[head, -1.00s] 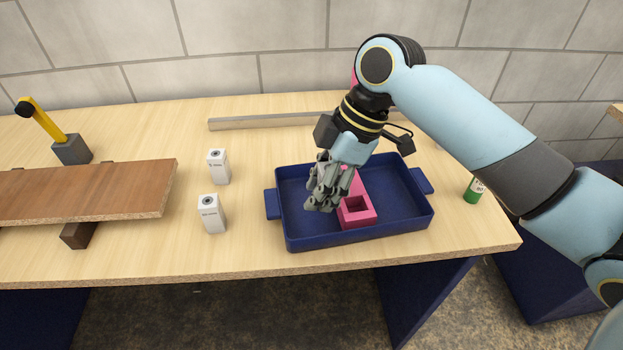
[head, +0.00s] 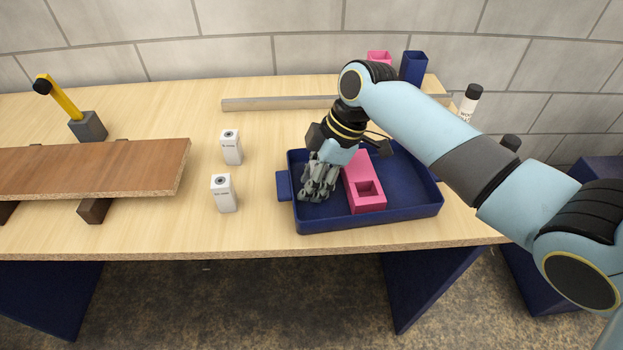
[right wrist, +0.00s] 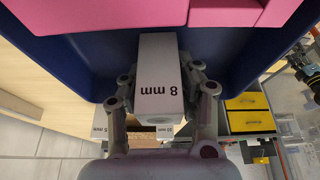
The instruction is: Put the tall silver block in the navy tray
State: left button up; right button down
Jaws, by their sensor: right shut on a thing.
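The tall silver block (right wrist: 160,85), pale and marked "8 mm", is between the fingers of my right gripper in the right wrist view. My right gripper (head: 318,183) is shut on it, low over the left part of the navy tray (head: 420,207). In the head view the fingers and hand hide the block. I cannot tell whether its lower end touches the tray floor. The tray also shows in the right wrist view (right wrist: 95,60). My left gripper is not in view.
A pink block with a square hole (head: 352,180) lies in the tray, right of the gripper. Two pale labelled blocks (head: 231,147) (head: 223,193) stand left of the tray. A brown board (head: 90,170) is farther left. A metal bar (head: 280,103) lies behind.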

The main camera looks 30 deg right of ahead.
jog(key=c, duration=1.3)
grip_release()
jog(key=o, duration=0.4)
jog(key=shift+c, duration=0.2)
jog(key=v, duration=1.2)
jog(key=shift+b, duration=0.35)
jog(key=shift+s, duration=0.1)
